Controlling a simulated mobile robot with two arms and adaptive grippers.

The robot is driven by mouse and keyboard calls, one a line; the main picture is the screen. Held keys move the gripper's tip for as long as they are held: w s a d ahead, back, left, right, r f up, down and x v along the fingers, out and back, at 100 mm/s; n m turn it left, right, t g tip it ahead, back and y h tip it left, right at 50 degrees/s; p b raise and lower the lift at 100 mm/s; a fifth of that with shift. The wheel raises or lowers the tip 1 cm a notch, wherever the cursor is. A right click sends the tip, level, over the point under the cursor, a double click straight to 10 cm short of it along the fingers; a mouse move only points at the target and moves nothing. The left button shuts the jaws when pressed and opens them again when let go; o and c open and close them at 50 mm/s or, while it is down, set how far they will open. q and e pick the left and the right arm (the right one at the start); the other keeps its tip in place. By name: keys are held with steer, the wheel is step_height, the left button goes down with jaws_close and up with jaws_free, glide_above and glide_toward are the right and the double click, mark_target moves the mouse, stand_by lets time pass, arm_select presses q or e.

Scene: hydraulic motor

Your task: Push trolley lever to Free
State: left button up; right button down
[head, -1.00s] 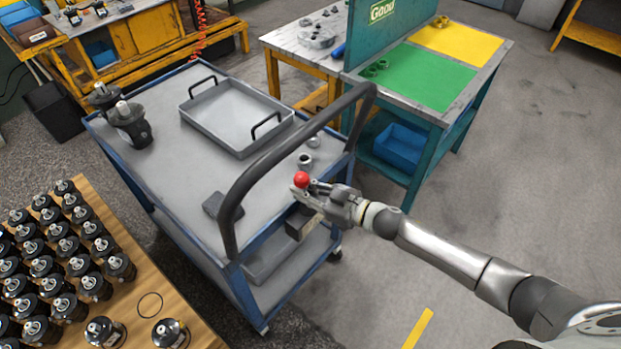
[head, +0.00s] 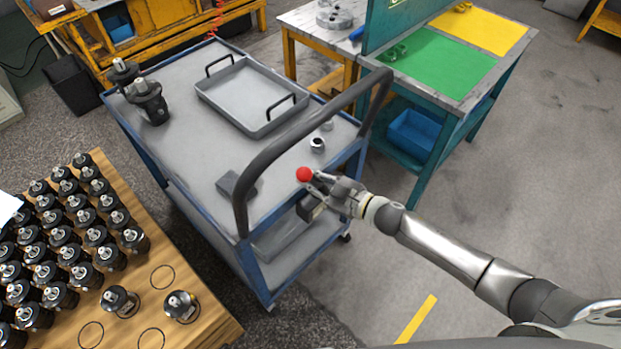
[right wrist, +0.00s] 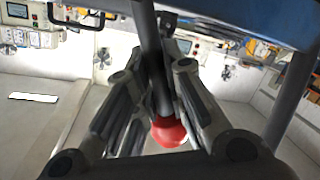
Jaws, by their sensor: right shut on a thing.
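The blue-framed trolley (head: 190,85) stands in the middle of the head view, with a dark curved push handle (head: 285,140) at its near end. Its lever ends in a red ball knob (head: 304,174), at the trolley's near right side by the handle. My right gripper (head: 318,186) is at the lever, right by the knob. In the right wrist view the fingers (right wrist: 160,100) are closed around the dark lever rod (right wrist: 152,50), with the red knob (right wrist: 168,132) between them. My left gripper is not in view.
On the trolley are a grey tray (head: 205,95), two black motors (head: 150,100) and small metal parts (head: 317,144). A wooden pallet of several motors (head: 215,325) is at lower left. A teal workbench (head: 440,105) stands right of the trolley. Floor at the right is clear.

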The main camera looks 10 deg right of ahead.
steer(key=c, duration=1.5)
jaws_free()
steer(key=shift+o, duration=0.2)
steer(key=shift+s, duration=0.1)
steer(key=v, duration=1.1)
steer(key=shift+s+d, duration=0.3)
